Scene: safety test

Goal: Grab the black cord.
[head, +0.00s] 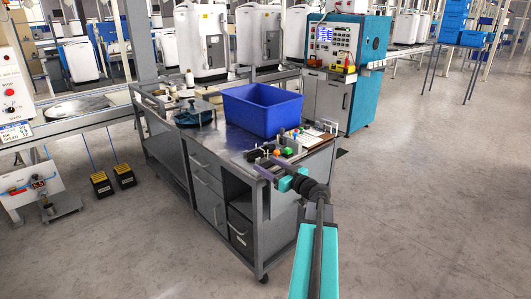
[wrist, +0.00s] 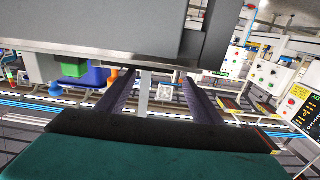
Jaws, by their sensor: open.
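My gripper (head: 274,171) reaches to the front right corner of the grey workbench cart (head: 225,139). In the wrist view its two dark purple fingers (wrist: 153,82) stand apart with nothing seen held between them. Small black items (head: 262,152) lie on the cart top just beyond the gripper. I cannot tell whether one of them is the black cord; no cord shows clearly in either view. A grey surface fills the top of the wrist view and hides what lies behind it.
A blue bin (head: 262,109) stands on the cart behind the small items. Small green (head: 287,151) and orange (head: 277,153) pieces and a clipboard (head: 309,136) lie nearby. A round blue-based device (head: 194,114) sits further left. The floor (head: 430,200) at right is clear.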

